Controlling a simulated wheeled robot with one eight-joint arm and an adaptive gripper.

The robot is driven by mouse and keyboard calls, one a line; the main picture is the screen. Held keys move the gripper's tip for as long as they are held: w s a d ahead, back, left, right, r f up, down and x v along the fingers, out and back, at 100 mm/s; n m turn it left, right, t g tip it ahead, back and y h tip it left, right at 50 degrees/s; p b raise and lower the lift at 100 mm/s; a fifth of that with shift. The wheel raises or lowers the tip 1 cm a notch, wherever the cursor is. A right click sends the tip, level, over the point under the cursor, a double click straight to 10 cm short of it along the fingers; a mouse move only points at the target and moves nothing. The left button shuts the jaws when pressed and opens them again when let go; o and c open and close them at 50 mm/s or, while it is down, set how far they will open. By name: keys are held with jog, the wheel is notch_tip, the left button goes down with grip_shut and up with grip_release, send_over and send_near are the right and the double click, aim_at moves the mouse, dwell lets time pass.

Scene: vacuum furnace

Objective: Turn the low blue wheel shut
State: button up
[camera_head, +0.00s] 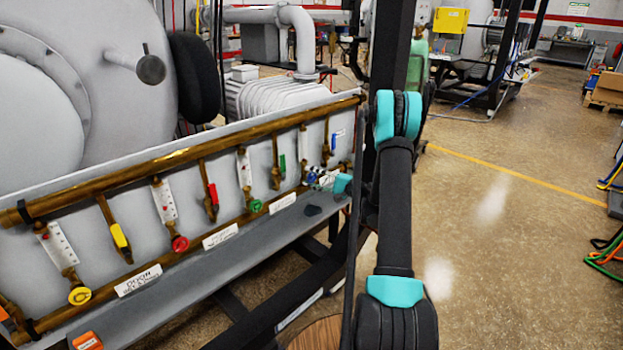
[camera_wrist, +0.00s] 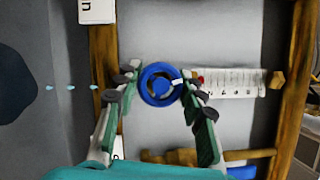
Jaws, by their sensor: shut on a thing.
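The low blue wheel (camera_wrist: 160,86) is in the middle of the wrist view, a round blue handwheel at the end of a white scale tube. My gripper (camera_wrist: 160,74) has one finger on each side of it, the tips against its rim, shut on it.
Red (camera_head: 180,244), green (camera_head: 255,205) and yellow (camera_head: 81,296) wheels sit along the lower brass pipe. A blue lever (camera_head: 333,141) is above my gripper. A grey ledge (camera_head: 225,262) runs beneath the pipe. Open floor (camera_head: 510,240) lies to the right.

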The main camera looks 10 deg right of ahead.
jog(key=shift+m+t, duration=0.3)
jog(key=shift+m, duration=0.3)
jog(key=o, duration=1.2)
jog(key=shift+d, duration=0.1)
jog(key=shift+v, duration=4)
jog(key=shift+f+m, duration=0.1)
jog(key=shift+m, duration=0.2)
